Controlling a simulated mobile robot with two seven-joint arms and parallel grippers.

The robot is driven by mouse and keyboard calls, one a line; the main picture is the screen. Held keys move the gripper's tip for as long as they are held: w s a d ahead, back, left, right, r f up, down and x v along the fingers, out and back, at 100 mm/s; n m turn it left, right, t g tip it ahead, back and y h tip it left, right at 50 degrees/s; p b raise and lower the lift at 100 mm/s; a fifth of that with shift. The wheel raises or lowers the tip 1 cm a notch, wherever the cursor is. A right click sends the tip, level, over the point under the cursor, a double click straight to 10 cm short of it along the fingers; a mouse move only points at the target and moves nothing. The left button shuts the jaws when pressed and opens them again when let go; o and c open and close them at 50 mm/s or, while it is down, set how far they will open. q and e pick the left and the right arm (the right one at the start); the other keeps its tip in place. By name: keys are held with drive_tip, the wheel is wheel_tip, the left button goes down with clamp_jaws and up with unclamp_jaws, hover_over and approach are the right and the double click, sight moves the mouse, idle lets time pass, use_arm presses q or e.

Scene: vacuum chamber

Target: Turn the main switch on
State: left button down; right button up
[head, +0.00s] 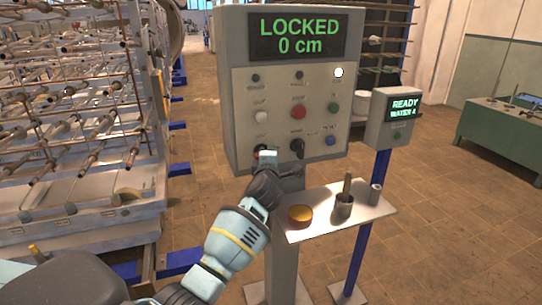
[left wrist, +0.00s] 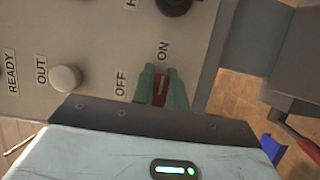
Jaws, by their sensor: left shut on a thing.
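The grey control panel (head: 226,95) stands in the middle of the head view. The main switch (left wrist: 160,88) is a red handle at the panel's lower left. My left gripper (head: 263,160) is at the switch and mostly covers it in the head view. In the left wrist view, its two greenish fingers (left wrist: 161,90) are shut on the red handle, one on each side. The handle runs roughly up and down there, with the ON label above it and the OFF label to its left. My right gripper is not in view.
A black knob (head: 297,147) sits right of the switch, and a white button (left wrist: 65,78) is close by. Below, a shelf (head: 300,232) holds a round amber lid (head: 300,215) and a cup (head: 343,206). A small display box (head: 384,132) stands at right.

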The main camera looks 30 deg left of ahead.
use_arm(q)
drive_tip(key=c, duration=1.4)
unclamp_jaws()
drive_tip(key=shift+s+a+f, duration=0.1)
drive_tip(key=shift+s+a, duration=0.15)
drive_tip(key=shift+a, duration=0.1)
drive_tip(key=shift+d, duration=0.1)
drive_tip(key=shift+s+d+f, duration=0.1)
drive_tip(key=shift+s+f, duration=0.05)
drive_tip(key=shift+s, duration=0.05)
drive_tip(key=v, duration=0.7)
drive_tip(key=shift+d+r, duration=0.15)
drive_tip(key=shift+r, duration=0.2)
drive_tip(key=shift+s, duration=0.15)
